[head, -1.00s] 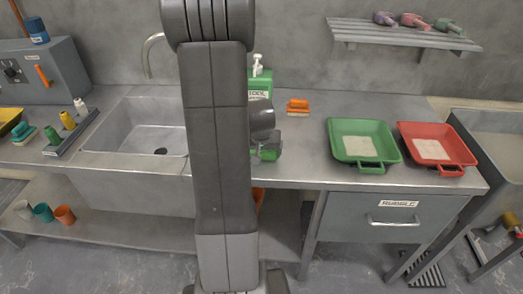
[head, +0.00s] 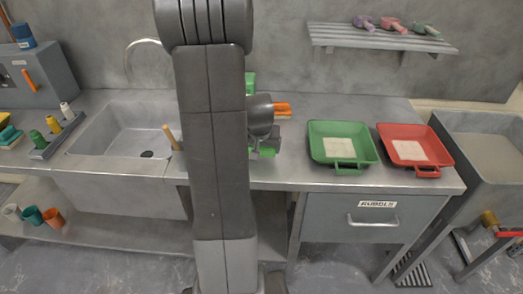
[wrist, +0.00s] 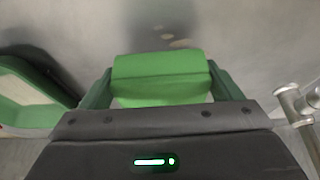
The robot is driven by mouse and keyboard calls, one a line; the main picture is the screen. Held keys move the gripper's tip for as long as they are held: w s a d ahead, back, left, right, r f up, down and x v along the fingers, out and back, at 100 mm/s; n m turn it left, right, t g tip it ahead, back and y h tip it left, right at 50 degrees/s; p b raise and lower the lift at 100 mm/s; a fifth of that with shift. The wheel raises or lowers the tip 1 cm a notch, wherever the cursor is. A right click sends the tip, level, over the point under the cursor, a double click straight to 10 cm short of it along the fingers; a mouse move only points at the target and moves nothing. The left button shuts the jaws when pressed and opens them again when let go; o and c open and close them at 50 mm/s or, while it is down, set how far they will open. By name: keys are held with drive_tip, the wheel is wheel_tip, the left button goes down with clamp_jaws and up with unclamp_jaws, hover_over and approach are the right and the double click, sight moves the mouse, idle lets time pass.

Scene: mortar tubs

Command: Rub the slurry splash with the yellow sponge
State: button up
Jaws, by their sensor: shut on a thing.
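My gripper (wrist: 160,85) is shut on a green block (wrist: 160,75), held just in front of the steel counter. In the head view my gripper (head: 264,143) is beside my arm, left of the green tray, with green showing at its jaws.
A green tray (head: 312,147) and a red tray (head: 447,158) stand right of my gripper. An orange brush (head: 283,107) lies behind it, partly hidden. A sink (head: 100,160) with a tap (head: 128,60) is left, a wooden handle (head: 171,136) at its right edge. A shelf (head: 380,38) hangs above.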

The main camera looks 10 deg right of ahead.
wheel_tip(320, 180, up, 2)
drive_tip(key=shift+d+p, duration=0.15)
drive_tip(key=shift+p, duration=0.35)
drive_tip(key=shift+r+p, duration=0.95)
drive_tip(key=shift+r, duration=0.6)
drive_tip(key=shift+f, duration=0.1)
